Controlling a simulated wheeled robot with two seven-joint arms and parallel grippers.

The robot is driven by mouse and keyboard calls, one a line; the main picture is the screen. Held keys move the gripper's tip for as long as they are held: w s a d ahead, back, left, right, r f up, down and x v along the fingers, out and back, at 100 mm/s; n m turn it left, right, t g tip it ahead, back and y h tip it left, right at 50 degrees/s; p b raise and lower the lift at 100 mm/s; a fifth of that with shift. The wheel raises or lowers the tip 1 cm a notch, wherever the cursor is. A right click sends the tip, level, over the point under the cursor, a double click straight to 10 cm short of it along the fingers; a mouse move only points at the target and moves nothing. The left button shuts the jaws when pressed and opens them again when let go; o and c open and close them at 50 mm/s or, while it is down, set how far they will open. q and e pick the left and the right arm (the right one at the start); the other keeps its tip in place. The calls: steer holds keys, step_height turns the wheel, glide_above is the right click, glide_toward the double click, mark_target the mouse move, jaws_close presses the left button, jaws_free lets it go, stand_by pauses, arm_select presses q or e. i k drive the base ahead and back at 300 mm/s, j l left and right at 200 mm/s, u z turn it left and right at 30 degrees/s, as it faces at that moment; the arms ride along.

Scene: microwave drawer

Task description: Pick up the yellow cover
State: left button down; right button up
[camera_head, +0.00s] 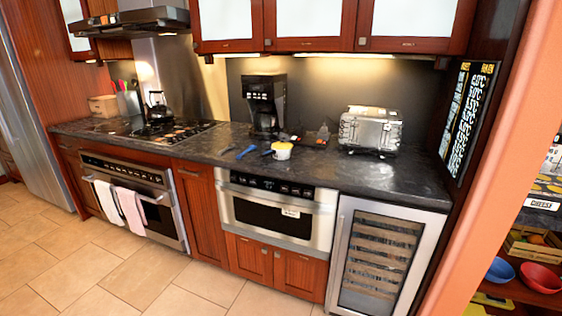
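A yellow cover (284,145) sits on top of a small white container (282,154) on the dark countertop, near its front edge and above the microwave drawer (277,207). The container stands upright. The microwave drawer is a steel front set under the counter, and it looks shut. Neither of my grippers shows in the head view.
Blue objects (246,152) lie left of the container. A black coffee maker (264,103) stands behind it and a steel toaster (371,130) to its right. A kettle (158,107) is on the stove. The tiled floor (110,262) in front is clear.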

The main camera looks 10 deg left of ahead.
mark_target(281, 145)
steer(key=i+j+z, duration=0.35)
steer(key=i+j, duration=0.2)
steer(key=i+j+z, duration=0.3)
steer(key=i+j, duration=0.15)
steer(key=j, duration=0.2)
